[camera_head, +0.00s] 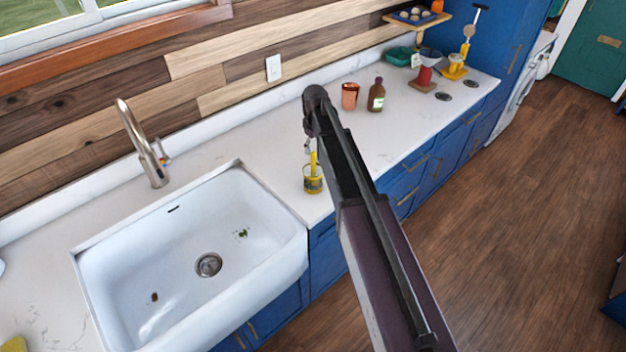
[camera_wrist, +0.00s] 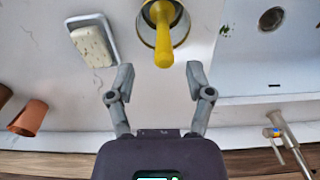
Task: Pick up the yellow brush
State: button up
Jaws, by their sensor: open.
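In the wrist view the yellow brush handle (camera_wrist: 163,38) points toward the camera, out of the round cup (camera_wrist: 146,33). My gripper (camera_wrist: 157,79) is open and empty. Its two fingertips lie to either side of the handle's line, with the handle end a little beyond them in the picture. In the head view my arm hides most of the gripper, just above the brush.
A soap bar on a dish (camera_wrist: 92,42) lies beside the cup. The white sink (camera_head: 195,255) and its faucet (camera_head: 140,145) are to the left. A copper cup (camera_head: 350,96) and a brown bottle (camera_head: 376,96) stand farther along the counter.

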aim_at(313, 153)
jog(key=shift+f, duration=0.15)
dwell(0.3)
jog(key=f+b, duration=0.3)
jog(key=shift+a+f+b, duration=0.2)
jog(key=shift+a+b, duration=0.05)
jog(key=shift+b, duration=0.05)
jog(key=shift+f+b, duration=0.85)
grip_shut()
